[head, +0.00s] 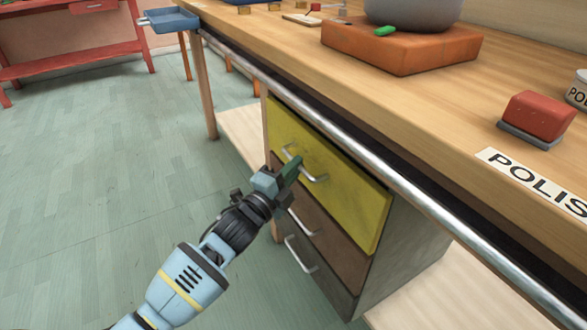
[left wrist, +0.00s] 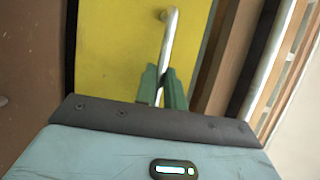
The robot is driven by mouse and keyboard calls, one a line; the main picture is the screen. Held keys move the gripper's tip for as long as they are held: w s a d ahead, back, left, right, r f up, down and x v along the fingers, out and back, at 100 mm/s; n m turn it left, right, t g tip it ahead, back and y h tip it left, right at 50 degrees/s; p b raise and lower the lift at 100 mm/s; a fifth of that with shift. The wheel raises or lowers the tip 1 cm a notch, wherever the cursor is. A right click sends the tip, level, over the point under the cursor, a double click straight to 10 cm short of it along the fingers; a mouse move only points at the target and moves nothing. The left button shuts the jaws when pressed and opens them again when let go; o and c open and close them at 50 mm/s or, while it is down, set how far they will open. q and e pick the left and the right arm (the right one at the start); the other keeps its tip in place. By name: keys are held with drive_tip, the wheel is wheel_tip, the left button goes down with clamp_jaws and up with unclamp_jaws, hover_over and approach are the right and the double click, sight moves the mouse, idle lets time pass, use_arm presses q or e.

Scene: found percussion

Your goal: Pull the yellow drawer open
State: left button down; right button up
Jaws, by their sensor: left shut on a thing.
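The yellow drawer (head: 335,180) is the top one in a cabinet under the workbench, and its front stands a little proud of the brown drawer below. A silver bar handle (head: 318,178) is fixed to its front. My left gripper (head: 294,166) is at the handle, with its green fingers shut on it. In the left wrist view the yellow front (left wrist: 115,50) fills the upper middle, and the green fingers (left wrist: 163,85) close around the handle (left wrist: 169,40). Part of the handle is hidden by the fingers. My right gripper is not in view.
A brown drawer (head: 318,228) and a dark lower drawer (head: 312,278) have similar handles. A metal rail (head: 385,185) runs along the front edge of the wooden workbench (head: 440,110), close above the yellow drawer. The green floor (head: 110,170) at left is clear.

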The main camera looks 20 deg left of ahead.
use_arm(q)
drive_tip(key=shift+s+a, duration=0.1)
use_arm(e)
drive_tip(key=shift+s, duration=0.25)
